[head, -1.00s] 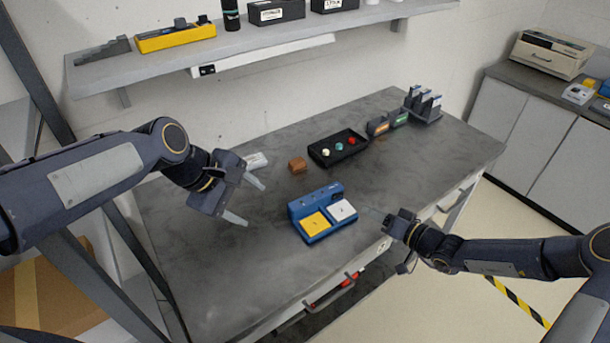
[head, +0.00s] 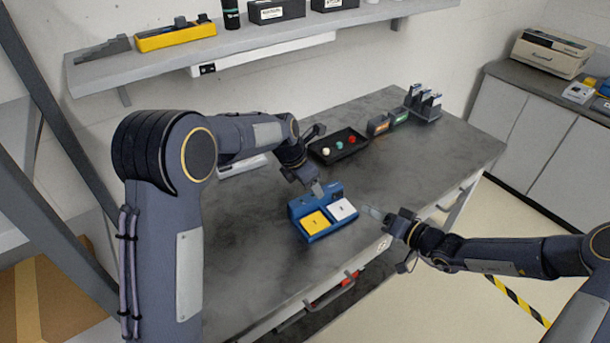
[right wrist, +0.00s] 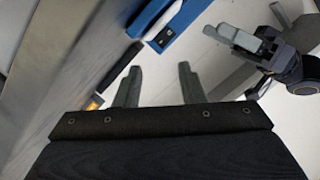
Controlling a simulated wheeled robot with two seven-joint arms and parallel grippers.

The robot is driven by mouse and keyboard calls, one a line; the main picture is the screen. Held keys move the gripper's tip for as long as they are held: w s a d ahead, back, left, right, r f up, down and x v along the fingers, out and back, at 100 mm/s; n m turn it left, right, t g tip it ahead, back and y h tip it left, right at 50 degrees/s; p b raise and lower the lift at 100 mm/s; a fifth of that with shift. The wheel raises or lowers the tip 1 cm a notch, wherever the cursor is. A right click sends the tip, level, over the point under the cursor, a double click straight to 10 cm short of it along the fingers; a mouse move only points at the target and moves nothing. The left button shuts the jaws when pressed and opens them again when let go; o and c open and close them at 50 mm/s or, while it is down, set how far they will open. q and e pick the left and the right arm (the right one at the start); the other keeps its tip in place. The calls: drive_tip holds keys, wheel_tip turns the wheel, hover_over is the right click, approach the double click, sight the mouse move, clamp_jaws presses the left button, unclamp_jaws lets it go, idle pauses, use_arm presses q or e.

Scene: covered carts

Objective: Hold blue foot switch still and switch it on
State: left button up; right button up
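The blue foot switch (head: 318,232), with one yellow and one white pad, lies on the grey bench. Part of it shows at the top of the right wrist view (right wrist: 180,24). My left gripper (head: 317,188) points downward at the switch's back edge; I cannot tell whether it touches. It also shows at upper right in the right wrist view (right wrist: 222,34), its finger spacing unclear. My right gripper (head: 376,213) is just right of the switch, by the bench edge. In the right wrist view its two fingers (right wrist: 158,86) are apart with nothing between them.
A black tray (head: 326,158) with several coloured knobs or balls is behind the switch. Small labelled blocks (head: 378,126) and a dark rack (head: 425,118) stand farther back right. A wall shelf (head: 280,53) hangs above. The bench front (head: 265,275) is clear.

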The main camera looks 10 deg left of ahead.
sight(324, 210)
use_arm(q)
drive_tip(key=shift+x, duration=2)
drive_tip(key=shift+c, duration=0.5)
clamp_jaws()
use_arm(e)
drive_tip(key=shift+s, duration=0.1)
drive_tip(key=c, duration=0.3)
drive_tip(key=m, duration=0.2)
drive_tip(key=s+m, duration=0.1)
drive_tip(key=shift+a+f, duration=0.2)
drive_tip(key=shift+f, duration=0.05)
clamp_jaws()
drive_tip(key=s+m+t, duration=0.1)
drive_tip(key=m, duration=0.4)
drive_tip(key=s+m+t, duration=0.1)
drive_tip(key=m, duration=0.4)
drive_tip(key=s+f+m+t, duration=0.1)
drive_tip(key=m, duration=0.5)
drive_tip(key=shift+s, duration=0.35)
drive_tip(key=m, duration=0.4)
drive_tip(key=s+d+m+t+h, duration=0.1)
drive_tip(key=m, duration=0.3)
drive_tip(key=s+m+t+h, duration=0.1)
drive_tip(key=m, duration=0.3)
drive_tip(key=shift+d+f, duration=0.15)
drive_tip(key=shift+f, duration=0.15)
